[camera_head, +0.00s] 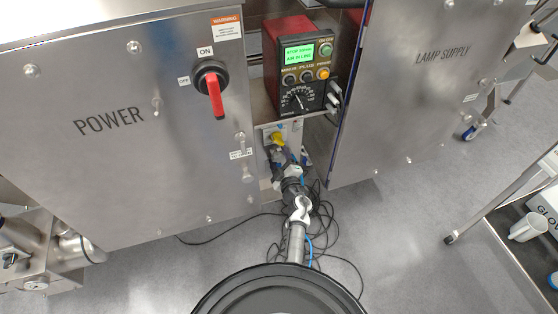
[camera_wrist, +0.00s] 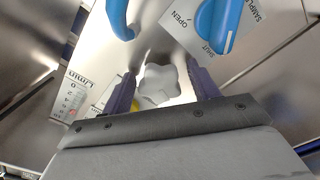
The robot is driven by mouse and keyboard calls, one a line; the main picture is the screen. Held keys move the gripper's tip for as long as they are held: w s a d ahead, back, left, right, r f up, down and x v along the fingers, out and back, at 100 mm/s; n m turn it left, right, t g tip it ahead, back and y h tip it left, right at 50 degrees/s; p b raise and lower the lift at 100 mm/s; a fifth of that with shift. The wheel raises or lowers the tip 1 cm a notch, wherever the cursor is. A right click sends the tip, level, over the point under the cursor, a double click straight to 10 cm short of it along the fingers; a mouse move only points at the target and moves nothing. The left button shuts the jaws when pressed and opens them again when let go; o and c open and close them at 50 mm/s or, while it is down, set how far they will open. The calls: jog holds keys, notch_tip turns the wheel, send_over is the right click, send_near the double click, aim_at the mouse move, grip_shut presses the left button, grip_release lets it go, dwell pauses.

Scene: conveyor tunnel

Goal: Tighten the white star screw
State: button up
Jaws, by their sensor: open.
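The white star screw (camera_wrist: 158,86) shows in the wrist view, a pale lobed knob in the middle of the picture. My gripper (camera_wrist: 161,74) is open, with one dark purple finger on each side of the screw. Gaps show between the fingers and the screw, and I cannot tell how deep the fingers reach past it. In the head view my gripper (camera_head: 281,151) is low in the gap between the two steel cabinets, and I cannot make out the screw there.
A blue valve handle (camera_wrist: 216,24) sits by OPEN and SHUT labels, with another blue handle (camera_wrist: 119,18) to its left. An L/min flow scale (camera_wrist: 72,98) is at left. The POWER cabinet (camera_head: 120,165) and LAMP SUPPLY door (camera_head: 410,100) flank my arm. Cables (camera_head: 330,235) lie on the floor.

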jog(key=c, duration=1)
jog(key=shift+r, duration=0.1)
jog(key=shift+p, duration=0.35)
jog(key=shift+r+m+p, duration=0.15)
jog(key=shift+m+p, duration=0.85)
jog(key=shift+m, duration=0.1)
jog(key=m+p, duration=0.3)
jog(key=m, duration=0.1)
jog(key=m+p, duration=0.2)
jog(key=m, duration=0.2)
jog(key=shift+a, duration=0.1)
jog(key=shift+f+m+p, duration=0.15)
jog(key=shift+m+p, duration=0.3)
jog(key=shift+m, duration=0.55)
jog(key=shift+f+m+p, duration=0.1)
jog(key=shift+m+p, duration=0.35)
jog(key=shift+m, duration=0.55)
